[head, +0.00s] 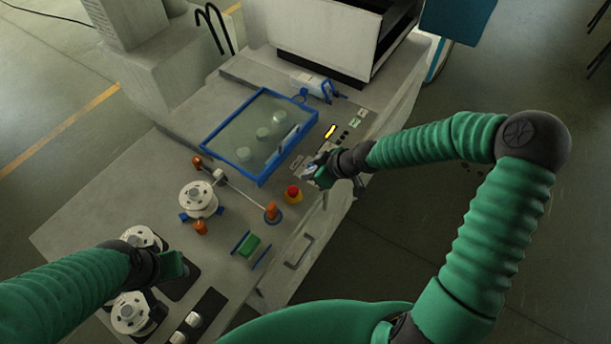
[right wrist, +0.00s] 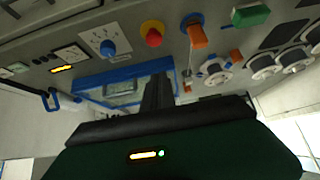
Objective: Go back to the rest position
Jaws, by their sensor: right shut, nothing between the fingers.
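My right gripper (head: 318,176) is at the right side of the machine bench, beside the blue-framed tray and above the control strip. It is shut and empty. In the right wrist view its dark fingers (right wrist: 158,95) show close together at the middle. My left gripper (head: 176,266) is at the lower left in the head view, over the bench by two white spools. Its fingers are small and partly hidden by its own wrist, so I cannot tell whether it is open or shut. No rest position is marked in these views.
A blue-framed tray (head: 206,139) holds several round pieces. A red button (head: 293,192) on a yellow base is just below my right gripper. A white spool (head: 198,199), orange knobs and a green block (head: 249,245) stand nearby. Open floor (head: 400,240) lies to the right.

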